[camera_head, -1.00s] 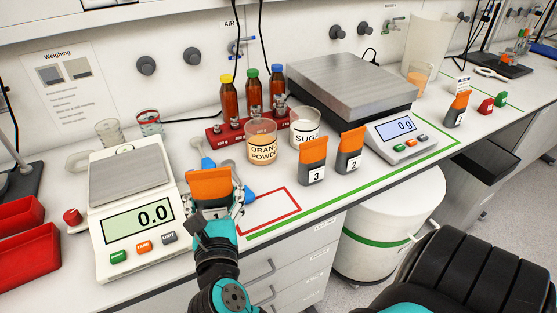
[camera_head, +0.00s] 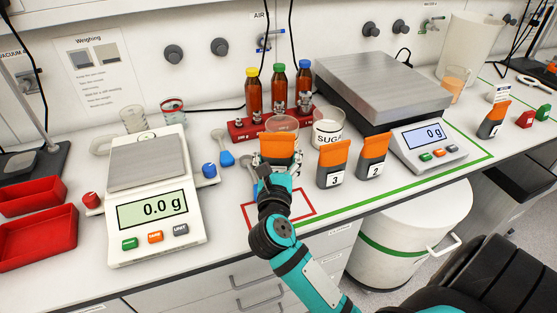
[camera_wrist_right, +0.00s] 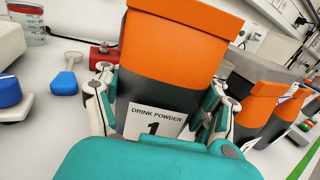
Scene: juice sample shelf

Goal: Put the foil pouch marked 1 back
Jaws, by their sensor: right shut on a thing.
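The foil pouch marked 1 (camera_head: 277,147), dark with an orange top, is held upright in my right gripper (camera_head: 277,170). The wrist view shows the pouch (camera_wrist_right: 175,45) between both fingers (camera_wrist_right: 160,105), its "DRINK POWDER 1" label facing the camera. In the head view my gripper hides its lower part, so I cannot tell whether it touches the bench. It is left of pouch 3 (camera_head: 333,166) and pouch 2 (camera_head: 372,157). A red outlined rectangle (camera_head: 308,203) is marked on the bench in front of it. My left gripper is not in view.
A small scale (camera_head: 150,211) reading 0.0 g stands left. The orange powder beaker (camera_head: 283,124) is behind the held pouch, with the sugar beaker (camera_head: 328,127) right of it. A large scale (camera_head: 430,138) and another pouch (camera_head: 493,119) stand farther right. Blue-handled scoops lie left of the gripper.

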